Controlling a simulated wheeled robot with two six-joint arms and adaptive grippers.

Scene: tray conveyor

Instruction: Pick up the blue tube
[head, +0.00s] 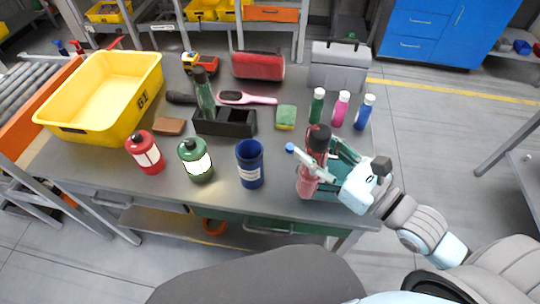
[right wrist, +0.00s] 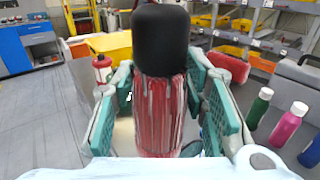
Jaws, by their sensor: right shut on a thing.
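The blue tube (head: 365,112) with a white cap stands upright at the right of the table, beside a pink tube (head: 341,109) and a green tube (head: 317,106). It also shows at the lower right edge of the right wrist view (right wrist: 312,152). My right gripper (head: 315,172) is at the table's front right, apart from the blue tube. It is shut on a red bottle with a black cap (right wrist: 160,110), held roughly upright between the teal fingers. I cannot tell whether the bottle's base touches the table. My left gripper is not in view.
A dark blue cup (head: 249,165), a green canister (head: 195,160) and a red canister (head: 146,153) stand along the front. A black holder (head: 226,125) with a green bottle, a sponge (head: 286,117) and a grey toolbox (head: 340,67) are behind. A yellow bin (head: 100,135) is left.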

